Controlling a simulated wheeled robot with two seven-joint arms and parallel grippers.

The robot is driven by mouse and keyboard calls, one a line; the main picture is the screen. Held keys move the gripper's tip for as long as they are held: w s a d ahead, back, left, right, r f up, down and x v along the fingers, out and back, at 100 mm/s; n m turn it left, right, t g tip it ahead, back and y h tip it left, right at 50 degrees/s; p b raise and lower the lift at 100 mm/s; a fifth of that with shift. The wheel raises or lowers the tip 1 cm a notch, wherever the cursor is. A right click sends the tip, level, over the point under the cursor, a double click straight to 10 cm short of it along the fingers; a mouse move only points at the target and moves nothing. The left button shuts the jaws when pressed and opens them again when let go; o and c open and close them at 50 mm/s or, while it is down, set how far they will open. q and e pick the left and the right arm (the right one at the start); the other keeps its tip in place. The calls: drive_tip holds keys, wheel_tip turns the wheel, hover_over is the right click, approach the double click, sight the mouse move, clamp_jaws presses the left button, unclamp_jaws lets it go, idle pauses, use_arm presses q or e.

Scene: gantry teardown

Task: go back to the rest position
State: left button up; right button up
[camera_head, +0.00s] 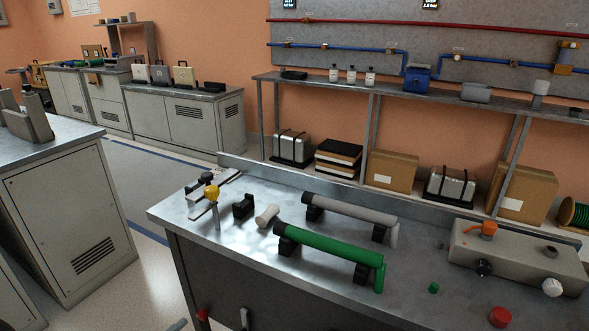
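Neither of my grippers shows in the head view, so I cannot see how they stand. The task names no object. In front of me is a metal workbench (232,258). On it a green cylinder (330,246) and a grey cylinder (350,211) lie on black supports. A small pale cylinder (267,215), a black block (243,206) and a yellow-topped upright piece (212,193) sit at the bench's left. At the right is a grey box (515,256) with an orange fitting on top (488,229).
A red cap (500,317) and a small green cap (433,287) lie near the bench's front right. A cabinet (70,215) stands at the left. Free floor (150,200) lies between it and the bench. A shelf rack (430,97) stands behind.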

use_arm(q)
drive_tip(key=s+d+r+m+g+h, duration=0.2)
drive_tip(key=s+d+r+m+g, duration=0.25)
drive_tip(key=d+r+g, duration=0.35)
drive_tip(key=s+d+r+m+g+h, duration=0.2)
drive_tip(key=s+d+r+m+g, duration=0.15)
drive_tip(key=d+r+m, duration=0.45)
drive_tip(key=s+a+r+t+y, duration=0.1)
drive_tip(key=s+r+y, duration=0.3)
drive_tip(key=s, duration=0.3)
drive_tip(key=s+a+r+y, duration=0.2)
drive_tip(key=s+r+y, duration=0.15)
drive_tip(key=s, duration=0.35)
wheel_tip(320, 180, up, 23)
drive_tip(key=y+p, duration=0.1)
drive_tip(key=p, duration=2.3)
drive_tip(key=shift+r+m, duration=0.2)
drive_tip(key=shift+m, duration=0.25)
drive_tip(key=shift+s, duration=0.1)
